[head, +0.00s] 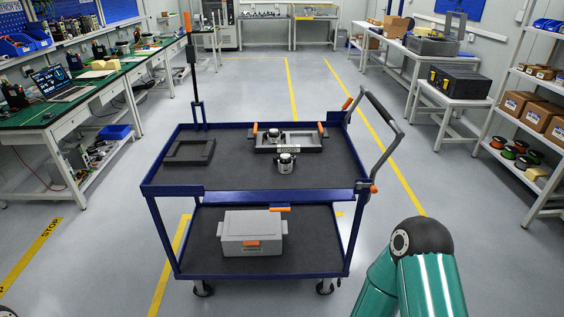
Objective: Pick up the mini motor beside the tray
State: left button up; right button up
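A small silver and black mini motor (286,163) stands on the cart's dark top mat, just in front of the tray. The tray (313,144) is dark grey with orange handles at its ends and a white label on its front that seems to read GOOD. A second similar motor (274,136) sits in the tray's left part. Neither of my grippers shows. Part of my teal right arm is at the lower right, apart from the cart.
The blue cart (172,190) has raised rims and a grey handle (385,125) on the right. A black frame (189,152) lies at the top's left, near an upright post (193,70). A grey case (251,232) is on the lower shelf. The top's front is clear.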

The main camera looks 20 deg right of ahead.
aim_at(284, 162)
jog(key=i, duration=0.9)
